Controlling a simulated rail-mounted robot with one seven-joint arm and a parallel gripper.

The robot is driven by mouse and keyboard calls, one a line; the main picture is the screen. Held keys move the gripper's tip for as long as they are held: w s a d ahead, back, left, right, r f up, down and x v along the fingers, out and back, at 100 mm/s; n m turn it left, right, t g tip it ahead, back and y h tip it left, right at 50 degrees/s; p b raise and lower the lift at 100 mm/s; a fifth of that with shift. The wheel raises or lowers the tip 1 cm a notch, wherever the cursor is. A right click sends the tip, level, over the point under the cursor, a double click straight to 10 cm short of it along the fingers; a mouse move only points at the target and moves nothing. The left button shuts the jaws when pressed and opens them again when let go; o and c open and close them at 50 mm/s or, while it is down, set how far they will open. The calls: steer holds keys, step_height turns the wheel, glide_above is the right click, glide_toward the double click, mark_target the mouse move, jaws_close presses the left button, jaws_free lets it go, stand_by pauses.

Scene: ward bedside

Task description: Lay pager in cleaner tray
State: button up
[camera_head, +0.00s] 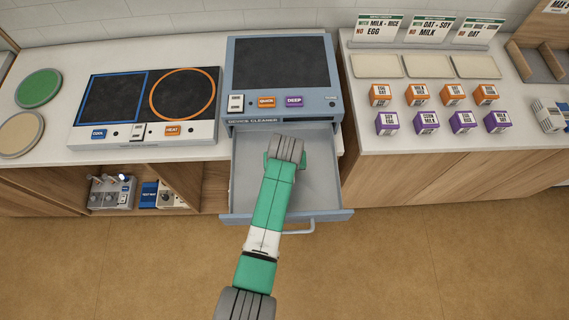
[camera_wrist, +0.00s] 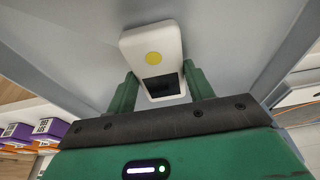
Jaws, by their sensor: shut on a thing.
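The pager (camera_wrist: 152,50) is white with a yellow round mark and a dark screen. It is between the two green fingers of my gripper (camera_wrist: 161,90) in the wrist view, and the gripper is shut on it. In the head view my arm hides the pager and the fingertips. The cleaner tray (camera_head: 243,172) is a grey drawer pulled out under the device cleaner (camera_head: 282,75). My gripper (camera_head: 284,158) is over or inside the tray, near its back. I cannot tell whether the pager touches the tray floor.
The drawer handle (camera_head: 300,228) sticks out in front. A plate with heat and cool fields (camera_head: 148,105) stands to the left. Several small labelled boxes (camera_head: 425,95) stand on the right counter. An open shelf (camera_head: 120,190) holds devices at lower left.

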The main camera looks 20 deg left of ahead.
steer(key=o, duration=1)
steer(key=shift+f, duration=0.1)
steer(key=p+v, duration=0.2)
steer(key=v, duration=1)
steer(key=shift+r, duration=0.2)
